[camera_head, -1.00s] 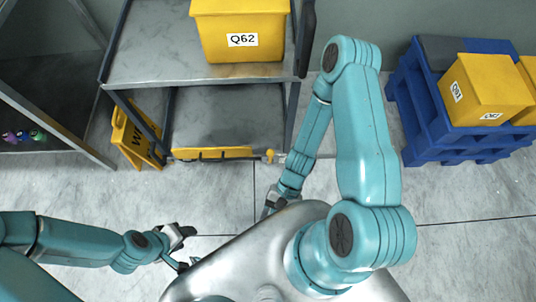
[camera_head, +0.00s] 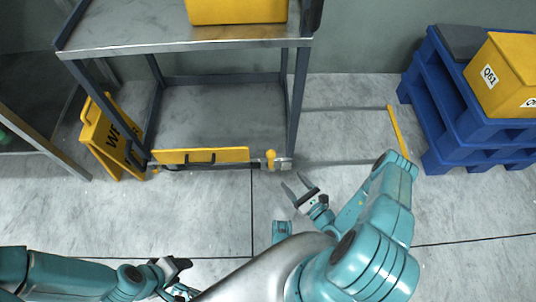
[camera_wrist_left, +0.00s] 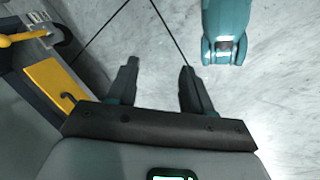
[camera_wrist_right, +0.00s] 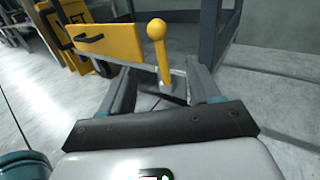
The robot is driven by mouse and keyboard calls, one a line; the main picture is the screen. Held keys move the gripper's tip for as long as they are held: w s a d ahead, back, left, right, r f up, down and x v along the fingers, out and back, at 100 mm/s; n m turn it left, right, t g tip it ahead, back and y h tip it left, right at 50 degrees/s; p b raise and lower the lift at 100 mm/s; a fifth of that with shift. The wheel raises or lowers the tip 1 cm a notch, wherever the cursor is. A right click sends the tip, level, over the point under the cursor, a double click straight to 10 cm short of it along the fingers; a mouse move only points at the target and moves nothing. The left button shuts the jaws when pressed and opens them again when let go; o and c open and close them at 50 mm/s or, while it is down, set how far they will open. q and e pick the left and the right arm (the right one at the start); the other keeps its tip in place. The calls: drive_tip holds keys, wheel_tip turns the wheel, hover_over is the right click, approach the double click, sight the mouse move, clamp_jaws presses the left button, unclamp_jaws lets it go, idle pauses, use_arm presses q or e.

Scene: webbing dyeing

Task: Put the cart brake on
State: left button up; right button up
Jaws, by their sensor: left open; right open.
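The cart (camera_head: 182,46) is a grey metal frame with two shelves. Its brake lever (camera_head: 270,160) has a yellow round knob and stands upright at the lower right front corner. A yellow panel (camera_head: 221,154) runs beside it along the lower edge. My right gripper (camera_head: 297,183) is open and empty, just short of the lever and apart from it. In the right wrist view, the yellow lever (camera_wrist_right: 158,45) stands beyond and between the open fingers. My left gripper (camera_head: 186,278) is open and empty, low over the floor; its wrist view shows the lever (camera_wrist_left: 20,38) at far left.
A yellow box (camera_head: 237,10) sits on the cart's top shelf. A yellow wet-floor sign (camera_head: 111,140) stands left of the cart. A blue pallet stack (camera_head: 480,133) with a yellow box (camera_head: 503,75) stands at right. Floor in front is clear.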

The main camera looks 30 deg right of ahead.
drive_tip(key=w+b, duration=0.1)
drive_tip(key=w, duration=0.3)
drive_tip(key=w+b, duration=0.2)
drive_tip(key=w, duration=0.3)
drive_tip(key=w+b, duration=0.1)
drive_tip(key=w, duration=0.4)
drive_tip(key=shift+a+f, duration=0.1)
drive_tip(key=shift+a, duration=0.2)
use_arm(q)
drive_tip(key=shift+t, duration=0.5)
drive_tip(key=w+f, duration=0.1)
drive_tip(key=f, duration=0.2)
drive_tip(key=w+f, duration=0.1)
drive_tip(key=shift+w+a+f, duration=0.3)
drive_tip(key=shift+w+a, duration=0.05)
use_arm(e)
drive_tip(key=shift+w, duration=0.7)
drive_tip(key=shift+s, duration=0.1)
clamp_jaws()
